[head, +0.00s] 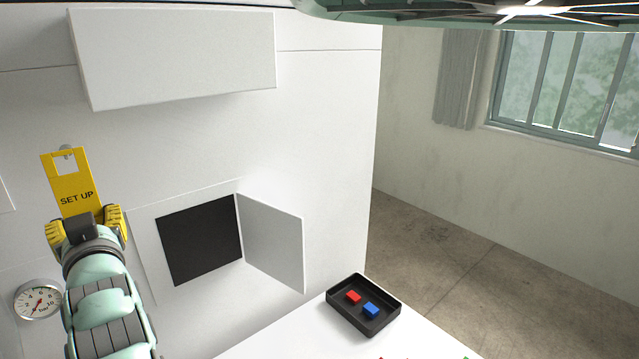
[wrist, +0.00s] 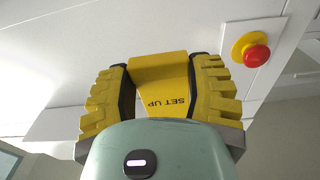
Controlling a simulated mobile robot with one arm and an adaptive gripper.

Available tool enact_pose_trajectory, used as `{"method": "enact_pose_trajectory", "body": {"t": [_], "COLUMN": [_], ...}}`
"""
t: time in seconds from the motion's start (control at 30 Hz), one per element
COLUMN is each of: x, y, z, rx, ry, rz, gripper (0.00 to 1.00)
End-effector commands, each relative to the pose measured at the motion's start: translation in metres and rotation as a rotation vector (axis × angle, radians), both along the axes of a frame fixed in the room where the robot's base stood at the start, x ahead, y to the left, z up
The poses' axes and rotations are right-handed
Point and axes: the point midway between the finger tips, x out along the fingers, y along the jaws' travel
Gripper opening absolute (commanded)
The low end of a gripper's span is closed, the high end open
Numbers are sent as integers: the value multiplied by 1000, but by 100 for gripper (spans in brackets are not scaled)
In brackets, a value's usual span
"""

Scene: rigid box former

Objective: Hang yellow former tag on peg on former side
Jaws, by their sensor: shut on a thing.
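The yellow tag (head: 72,184), marked SET UP, stands upright against the white side of the former (head: 330,110) in the head view. My gripper (head: 87,219) is shut on its lower end, with a yellow pad on each side. The grey peg (head: 66,152) shows at the top of the tag, at its square hole. I cannot tell whether the peg passes through the hole or lies behind it. In the wrist view the tag (wrist: 162,75) sits between the pads of my gripper (wrist: 158,78), and the peg is hidden.
A hinged panel (head: 272,245) stands open beside a dark opening (head: 200,240). A pressure gauge (head: 38,300) is left of my arm. A white box (head: 180,60) juts out above. A black tray (head: 345,313) holds a red and a blue block. The wrist view shows a red button (wrist: 256,56).

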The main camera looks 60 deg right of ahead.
Motion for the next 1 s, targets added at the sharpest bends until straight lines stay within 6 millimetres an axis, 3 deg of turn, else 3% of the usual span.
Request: {"method": "enact_pose_trajectory", "body": {"t": [1.0], "x": [57], "y": [-15], "z": [-3], "rx": [-1], "ry": [-3], "rz": [3], "gripper": [32]}}
